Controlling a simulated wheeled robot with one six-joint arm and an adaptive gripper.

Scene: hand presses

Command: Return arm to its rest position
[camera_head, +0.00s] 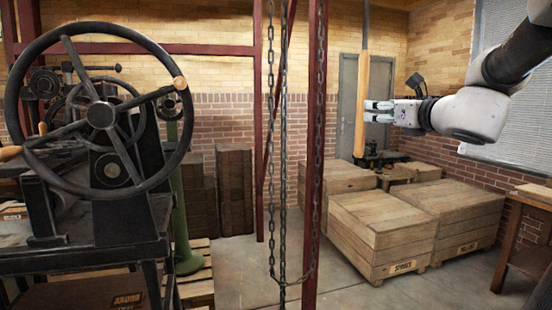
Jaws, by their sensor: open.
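My arm comes in from the upper right, white and dark grey. My gripper (367,111) is at its end, pointing left, with its two fingers apart, one above the other, and nothing seen between them. The fingertips are at the right edge of a wooden handle (361,90) that hangs upright on a thin rod from above. I cannot tell whether they touch the handle.
A large dark handwheel press (102,115) fills the left. Chains (283,150) and a dark red post (315,170) stand in the middle. Wooden crates (375,222) sit below my arm, with a workbench (530,205) at right.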

